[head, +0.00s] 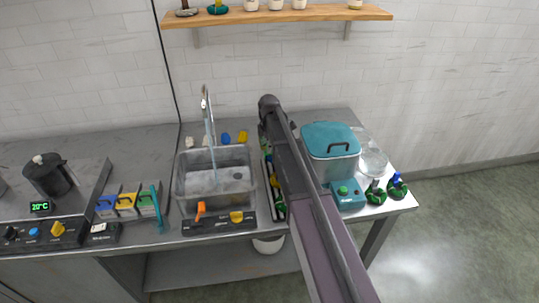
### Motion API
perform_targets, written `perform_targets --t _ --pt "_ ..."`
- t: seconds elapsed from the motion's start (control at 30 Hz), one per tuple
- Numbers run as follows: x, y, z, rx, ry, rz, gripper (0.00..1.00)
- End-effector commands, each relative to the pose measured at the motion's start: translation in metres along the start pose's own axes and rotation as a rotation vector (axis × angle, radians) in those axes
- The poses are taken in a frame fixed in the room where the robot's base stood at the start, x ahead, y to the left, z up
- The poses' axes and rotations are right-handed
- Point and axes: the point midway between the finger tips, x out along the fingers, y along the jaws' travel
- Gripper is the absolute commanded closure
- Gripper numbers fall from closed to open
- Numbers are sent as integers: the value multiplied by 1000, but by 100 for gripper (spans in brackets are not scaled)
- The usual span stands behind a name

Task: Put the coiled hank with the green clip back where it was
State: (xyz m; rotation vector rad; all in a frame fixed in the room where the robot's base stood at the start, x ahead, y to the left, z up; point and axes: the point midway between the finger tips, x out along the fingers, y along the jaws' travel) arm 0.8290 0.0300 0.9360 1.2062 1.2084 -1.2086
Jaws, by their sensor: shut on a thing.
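No coiled hank with a green clip can be made out. Two dark green coils stand at the right end of the counter: one with a blue clip (397,188), and one with a pale or grey top (376,194) whose clip colour I cannot tell. On the wall shelf (290,16) lie a dark brown coil (186,12) and a teal coil with a yellowish top (218,9). My arm reaches from the lower right over the counter and hides what lies behind it. My gripper is not visible.
A grey sink basin (187,205) with a tap (208,115) lies left of my arm. A teal-lidded tub (331,139), a teal control box (346,196) and a glass vessel (373,162) stand to its right. A narrow tray (265,165) is partly hidden behind my arm.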

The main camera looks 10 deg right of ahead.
Motion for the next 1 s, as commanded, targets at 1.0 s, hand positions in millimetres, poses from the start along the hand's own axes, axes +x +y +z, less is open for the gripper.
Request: perform_targets --t 1.0 --pt "37 0 1 2 0 0 100"
